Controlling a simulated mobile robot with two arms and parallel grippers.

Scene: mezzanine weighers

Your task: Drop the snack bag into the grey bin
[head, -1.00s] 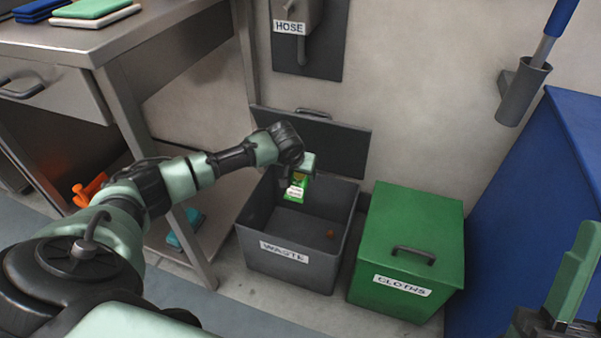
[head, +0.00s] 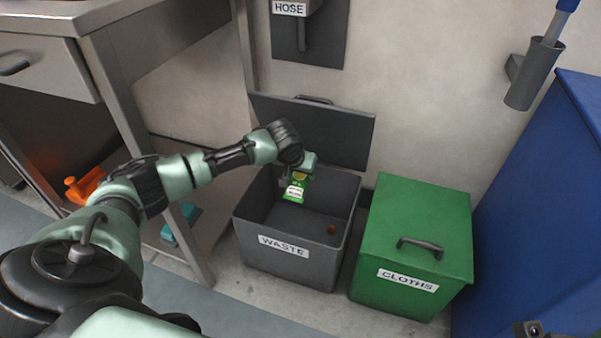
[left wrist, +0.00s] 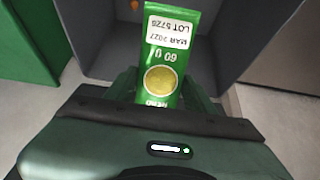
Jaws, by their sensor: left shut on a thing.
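The snack bag (head: 294,192) is green with a white label and hangs from my left gripper (head: 300,174). In the left wrist view the bag (left wrist: 172,55) shows a yellow round picture and printed text, held between the fingers. The grey bin (head: 283,262), labelled WASTE, stands on the floor with its lid (head: 320,130) open at the back. The gripper and bag appear over the bin's opening, toward its back. How far the bag is below the rim I cannot tell. Only a small dark part of my right arm shows at the bottom right edge; its jaws are not clear.
A small brown thing (head: 331,229) lies in the bin. A green CLOTHS bin (head: 415,230) with a closed lid stands right beside it. A steel table (head: 130,45) is at left, a blue cabinet (head: 545,210) at right. A hose holder (head: 303,30) is on the wall above.

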